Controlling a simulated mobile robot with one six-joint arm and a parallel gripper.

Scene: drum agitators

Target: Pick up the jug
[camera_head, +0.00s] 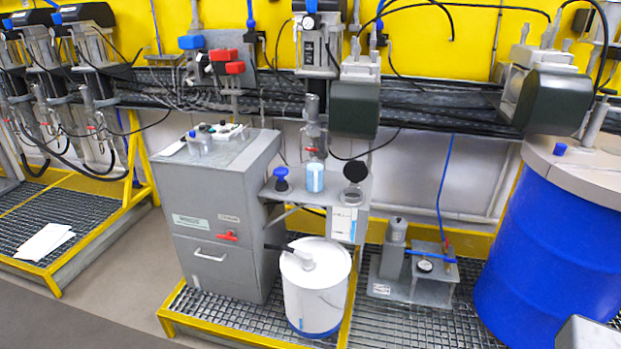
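A small white and light-blue cylindrical vessel (315,177) stands upright on a narrow grey shelf (333,189) near the middle of the view. It is the most jug-like thing here, but I cannot make out a handle or spout. To its left on the shelf is a small dark-blue piece with a round top (281,180). To its right is a grey container with a round black top (354,184). My gripper is not in view, so its distance from the shelf cannot be told.
Below the shelf stands a white drum (318,300). A grey cabinet (225,230) is left of the shelf. A large blue drum (550,265) is at the right. A grey pump-like unit (415,270) sits on the grating. Machine heads and hoses hang above the shelf. Bare floor lies at front left.

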